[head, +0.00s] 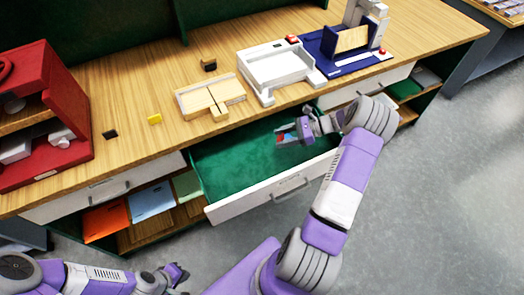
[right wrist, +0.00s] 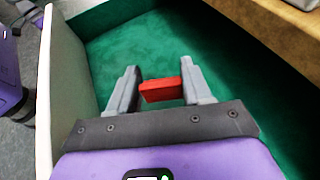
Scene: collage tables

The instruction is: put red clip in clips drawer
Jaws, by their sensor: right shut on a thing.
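The red clip (right wrist: 160,91) is a small red block held between the two grey fingers of my right gripper (right wrist: 162,84). In the head view, my right gripper (head: 290,133) is over the right part of the open drawer (head: 262,197), which has a white front and a green-lined inside. The right wrist view shows the green floor (right wrist: 140,45) beyond the clip, and the clip appears above it; the exact gap is unclear. My left gripper (head: 178,274) is low at the bottom of the head view, away from the drawer, and its jaw opening is unclear.
On the wooden tabletop are a black piece (head: 110,134), a yellow piece (head: 155,119), a wooden tray (head: 195,103), a white tray (head: 272,72) and a blue-based device (head: 335,62). A red cabinet (head: 50,115) stands at left. The drawer's left part is empty.

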